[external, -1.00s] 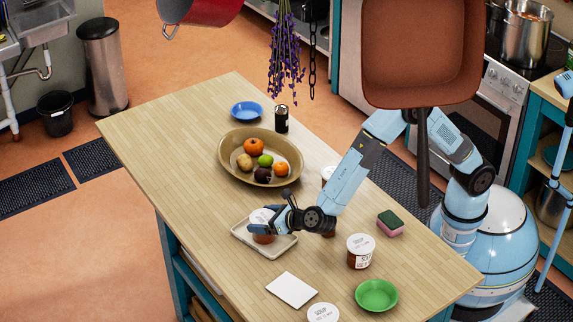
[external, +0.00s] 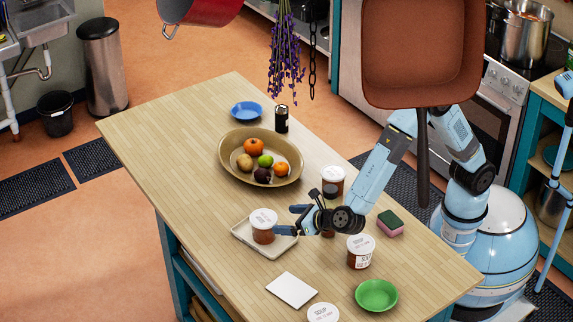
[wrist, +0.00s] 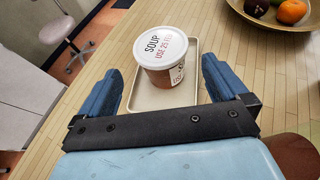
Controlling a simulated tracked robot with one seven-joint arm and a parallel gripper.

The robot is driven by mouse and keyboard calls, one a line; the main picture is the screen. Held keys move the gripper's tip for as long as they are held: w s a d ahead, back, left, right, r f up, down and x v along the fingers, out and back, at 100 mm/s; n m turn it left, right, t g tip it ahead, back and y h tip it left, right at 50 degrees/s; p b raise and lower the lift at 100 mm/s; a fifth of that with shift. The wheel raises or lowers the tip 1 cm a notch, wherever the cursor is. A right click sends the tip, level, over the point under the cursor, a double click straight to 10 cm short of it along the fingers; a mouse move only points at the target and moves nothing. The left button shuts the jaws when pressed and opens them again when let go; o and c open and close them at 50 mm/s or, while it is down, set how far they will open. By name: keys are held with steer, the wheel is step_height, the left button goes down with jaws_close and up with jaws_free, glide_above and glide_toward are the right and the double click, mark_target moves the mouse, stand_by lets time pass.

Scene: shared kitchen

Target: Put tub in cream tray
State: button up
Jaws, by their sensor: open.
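A soup tub (external: 263,226) with a white lid and brown contents stands upright in the cream tray (external: 282,244) on the wooden island. In the wrist view the tub (wrist: 167,58) stands in the tray (wrist: 193,87), beyond my fingertips. My gripper (external: 286,221) is open and empty, just to the right of the tub in the external view. In the wrist view my gripper (wrist: 150,80) has its two blue fingers spread wide, with a gap to the tub.
More soup tubs stand near my arm, one at front right (external: 360,252) and one behind (external: 333,180). A fruit bowl (external: 228,170), green bowl (external: 376,296), white card (external: 292,290) and sponge (external: 390,223) are nearby. The island's left end is clear.

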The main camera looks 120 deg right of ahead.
steer(key=shift+v, duration=1.1)
